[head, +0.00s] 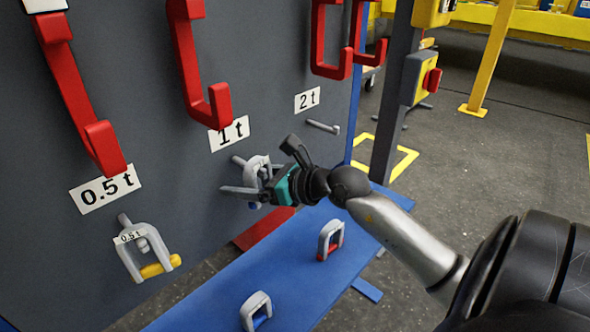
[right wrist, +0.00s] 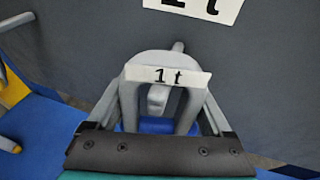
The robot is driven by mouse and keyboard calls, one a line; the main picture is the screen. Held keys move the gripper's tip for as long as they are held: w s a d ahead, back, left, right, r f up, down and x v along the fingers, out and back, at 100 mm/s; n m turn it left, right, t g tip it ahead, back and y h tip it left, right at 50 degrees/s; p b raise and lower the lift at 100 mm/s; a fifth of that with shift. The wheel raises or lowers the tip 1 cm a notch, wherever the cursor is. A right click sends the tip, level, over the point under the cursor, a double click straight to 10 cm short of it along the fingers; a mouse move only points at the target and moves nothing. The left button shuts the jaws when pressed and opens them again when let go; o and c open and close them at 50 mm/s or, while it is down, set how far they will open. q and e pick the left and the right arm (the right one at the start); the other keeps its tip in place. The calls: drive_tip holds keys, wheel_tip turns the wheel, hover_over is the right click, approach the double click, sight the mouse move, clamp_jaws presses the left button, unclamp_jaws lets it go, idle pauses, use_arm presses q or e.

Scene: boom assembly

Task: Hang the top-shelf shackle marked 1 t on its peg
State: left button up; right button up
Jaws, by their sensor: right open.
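The grey shackle marked 1 t (right wrist: 165,60) with a blue pin (right wrist: 150,126) hangs at the grey board below the 1 t sign. Its peg (right wrist: 178,46) shows behind the bow, and the knobbed end shows inside the opening, so the peg appears to pass through the shackle. In the head view the shackle (head: 256,165) is partly hidden by my right gripper (head: 250,180). That gripper is open, with one finger on each side of the shackle; contact cannot be told. My left gripper is not in view.
The 0.5 t shackle (head: 135,255) with a yellow pin hangs at the left. The 2 t peg (head: 322,126) is bare. Red hooks (head: 190,60) jut out above. Two small shackles, one (head: 331,238) with a red pin, stand on the blue shelf (head: 300,270).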

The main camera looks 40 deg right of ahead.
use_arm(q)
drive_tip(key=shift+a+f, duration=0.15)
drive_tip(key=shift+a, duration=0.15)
use_arm(e)
drive_tip(key=shift+s+d+f, duration=0.35)
drive_tip(key=shift+s+f, duration=0.05)
drive_tip(key=shift+s, duration=0.05)
use_arm(q)
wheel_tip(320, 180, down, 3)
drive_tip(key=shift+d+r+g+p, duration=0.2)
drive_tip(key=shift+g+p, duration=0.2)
drive_tip(key=shift+p, duration=0.2)
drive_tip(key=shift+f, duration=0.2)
use_arm(e)
drive_tip(key=r+v, duration=0.1)
drive_tip(key=v, duration=1.3)
drive_tip(key=shift+a, duration=0.15)
